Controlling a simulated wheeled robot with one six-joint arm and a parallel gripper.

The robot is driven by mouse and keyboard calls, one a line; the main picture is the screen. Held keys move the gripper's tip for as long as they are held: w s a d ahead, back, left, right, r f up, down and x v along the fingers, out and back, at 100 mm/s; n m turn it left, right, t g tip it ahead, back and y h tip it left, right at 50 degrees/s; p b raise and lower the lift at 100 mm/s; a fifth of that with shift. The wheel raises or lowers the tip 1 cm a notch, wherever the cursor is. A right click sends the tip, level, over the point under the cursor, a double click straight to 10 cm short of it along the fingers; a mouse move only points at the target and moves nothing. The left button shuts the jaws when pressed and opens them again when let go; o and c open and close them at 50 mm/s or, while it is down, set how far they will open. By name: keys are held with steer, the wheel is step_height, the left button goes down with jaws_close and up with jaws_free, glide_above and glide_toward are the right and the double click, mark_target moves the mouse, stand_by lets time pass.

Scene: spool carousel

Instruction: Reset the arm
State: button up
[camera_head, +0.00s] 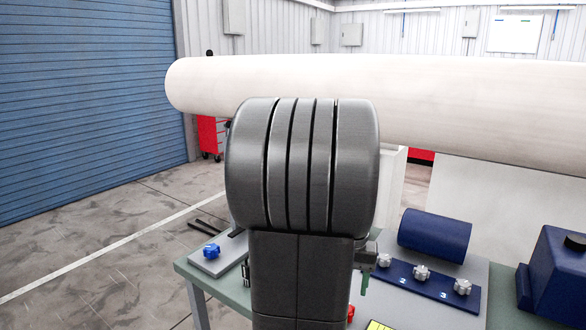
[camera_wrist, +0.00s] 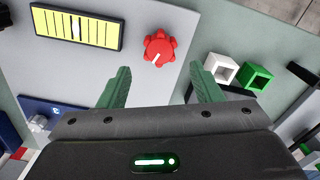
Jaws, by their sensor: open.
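In the wrist view my gripper (camera_wrist: 160,88) has two green fingers spread well apart with nothing between them. Beyond the fingertips a red knob (camera_wrist: 158,48) with a white mark sits on a light grey panel (camera_wrist: 130,70). In the head view my dark arm fills the middle and hides much of the table. Only a small green part of my gripper (camera_head: 364,284) shows there, right of the arm. The red knob (camera_head: 351,313) is partly visible at the bottom, beside the arm.
A green table (camera_head: 180,266) carries a blue knob (camera_head: 211,251), a dark blue cylinder (camera_head: 435,235), several grey knobs on a blue strip (camera_head: 400,277) and a blue box (camera_head: 560,275). The wrist view shows a yellow striped gauge (camera_wrist: 77,28) and white (camera_wrist: 220,68) and green (camera_wrist: 256,76) square pieces. Floor at left is open.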

step_height(320, 180, down, 9)
steer(key=shift+s+r, duration=0.1)
steer(key=shift+r, duration=0.05)
steer(key=shift+r+n, duration=0.15)
steer(key=shift+n, duration=1.05)
steer(key=n, duration=0.7)
steer(key=shift+d, duration=0.1)
steer(key=shift+r+n, duration=0.3)
steer(key=shift+r, duration=0.05)
step_height(320, 180, up, 10)
steer(key=shift+f, duration=0.15)
